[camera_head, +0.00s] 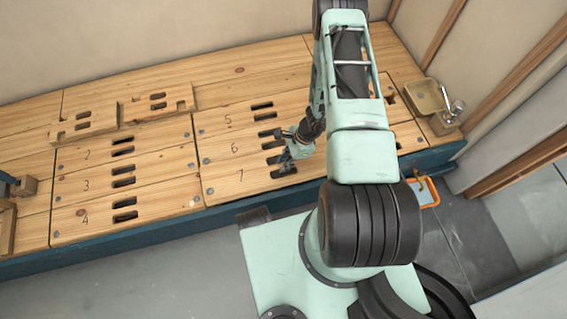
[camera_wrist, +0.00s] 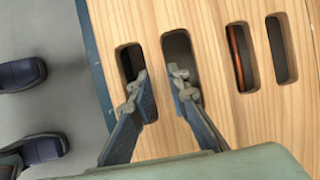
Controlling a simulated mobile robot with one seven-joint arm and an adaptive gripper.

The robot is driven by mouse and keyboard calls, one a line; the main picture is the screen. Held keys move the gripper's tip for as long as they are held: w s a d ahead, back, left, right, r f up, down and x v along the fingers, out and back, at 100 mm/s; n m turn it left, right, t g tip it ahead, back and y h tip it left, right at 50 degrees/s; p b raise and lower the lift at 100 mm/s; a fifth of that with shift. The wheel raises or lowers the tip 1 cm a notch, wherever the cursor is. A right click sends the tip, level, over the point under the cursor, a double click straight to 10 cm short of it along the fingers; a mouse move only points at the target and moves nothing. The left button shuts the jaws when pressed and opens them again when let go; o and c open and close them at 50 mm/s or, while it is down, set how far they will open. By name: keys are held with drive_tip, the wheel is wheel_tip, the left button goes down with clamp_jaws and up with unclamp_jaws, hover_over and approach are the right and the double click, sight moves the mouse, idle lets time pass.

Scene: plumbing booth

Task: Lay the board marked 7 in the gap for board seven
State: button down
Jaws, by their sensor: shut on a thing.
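The board marked 7 (camera_head: 228,183) is the frontmost plank of the right section, in front of the board marked 6 (camera_head: 220,152) and running along the bench's front edge. I cannot tell whether it sits fully flush. My gripper (camera_head: 281,156) is over its pair of grip slots. In the wrist view my gripper (camera_wrist: 160,90) has one finger at each of two slots, shut on the strip of wood between them on board 7 (camera_wrist: 152,28). The far end of board 7 is partly hidden behind my arm in the head view.
Boards marked 2, 3 and 4 (camera_head: 80,215) lie to the left. A basin with a tap (camera_head: 430,97) stands at the right end. An orange-framed item (camera_head: 428,192) is by the blue bench front (camera_head: 130,240).

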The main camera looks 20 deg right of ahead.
drive_tip(key=shift+f, duration=0.1)
drive_tip(key=shift+f+b, duration=0.35)
drive_tip(key=shift+b, duration=0.15)
drive_tip(key=shift+f+b, duration=1.2)
drive_tip(key=shift+b, duration=0.1)
idle(0.4)
drive_tip(key=c, duration=1.8)
unclamp_jaws()
drive_tip(key=shift+o, duration=0.2)
drive_tip(key=v, duration=1.2)
